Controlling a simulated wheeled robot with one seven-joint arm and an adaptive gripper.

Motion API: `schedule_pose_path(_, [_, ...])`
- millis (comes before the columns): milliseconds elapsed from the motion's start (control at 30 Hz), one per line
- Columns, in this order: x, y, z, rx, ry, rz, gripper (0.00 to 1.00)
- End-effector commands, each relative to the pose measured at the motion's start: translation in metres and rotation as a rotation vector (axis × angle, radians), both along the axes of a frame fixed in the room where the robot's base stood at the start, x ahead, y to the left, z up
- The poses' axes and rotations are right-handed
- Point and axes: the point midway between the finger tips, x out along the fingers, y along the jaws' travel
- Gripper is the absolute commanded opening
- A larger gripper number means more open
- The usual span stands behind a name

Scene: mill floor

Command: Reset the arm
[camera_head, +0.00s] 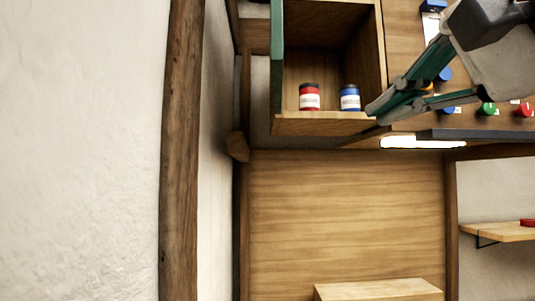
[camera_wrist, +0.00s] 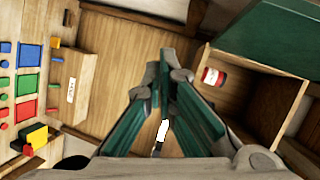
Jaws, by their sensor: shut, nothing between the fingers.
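My gripper (camera_head: 374,112) comes in from the upper right in the head view. Its green-grey fingers are closed and empty, with the tips in front of the lower right corner of an open wooden cabinet (camera_head: 325,124). I cannot tell whether they touch it. In the wrist view the fingers (camera_wrist: 165,62) converge at the middle, with nothing between them. A red jar (camera_head: 309,97) and a blue jar (camera_head: 350,98) stand inside the cabinet. The red jar also shows in the wrist view (camera_wrist: 212,77), right of the fingertips.
A green door (camera_head: 277,65) stands open at the cabinet's left side. A wooden board with coloured pieces (camera_head: 487,108) lies right of the gripper, partly hidden by my arm. A lit strip (camera_head: 423,143) runs below it. A wall shelf (camera_head: 500,232) is at lower right.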

Motion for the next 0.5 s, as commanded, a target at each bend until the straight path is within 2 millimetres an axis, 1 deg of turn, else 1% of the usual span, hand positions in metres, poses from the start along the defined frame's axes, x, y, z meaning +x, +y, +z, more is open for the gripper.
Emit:
schedule_pose_path(33, [0.008,0.0,-0.037,-0.092,0.055,0.016,0.0])
schedule_pose_path(67, [0.011,-0.002,-0.058,-0.154,0.085,0.026,0.0])
schedule_pose_path(100, [0.014,-0.003,-0.086,-0.236,0.122,0.043,0.0])
schedule_pose_path(167, [0.016,-0.006,-0.128,-0.363,0.179,0.079,0.0])
schedule_pose_path(200, [0.015,-0.008,-0.156,-0.448,0.217,0.109,0.0])
schedule_pose_path(267, [0.011,-0.012,-0.197,-0.579,0.272,0.163,0.0])
schedule_pose_path(300, [0.007,-0.015,-0.223,-0.665,0.306,0.205,0.0])
schedule_pose_path(367, [-0.001,-0.02,-0.259,-0.788,0.353,0.271,0.0])
schedule_pose_path(400, [-0.007,-0.023,-0.281,-0.862,0.383,0.316,0.0])
schedule_pose_path(500, [-0.021,-0.031,-0.323,-1.02,0.435,0.422,0.0])
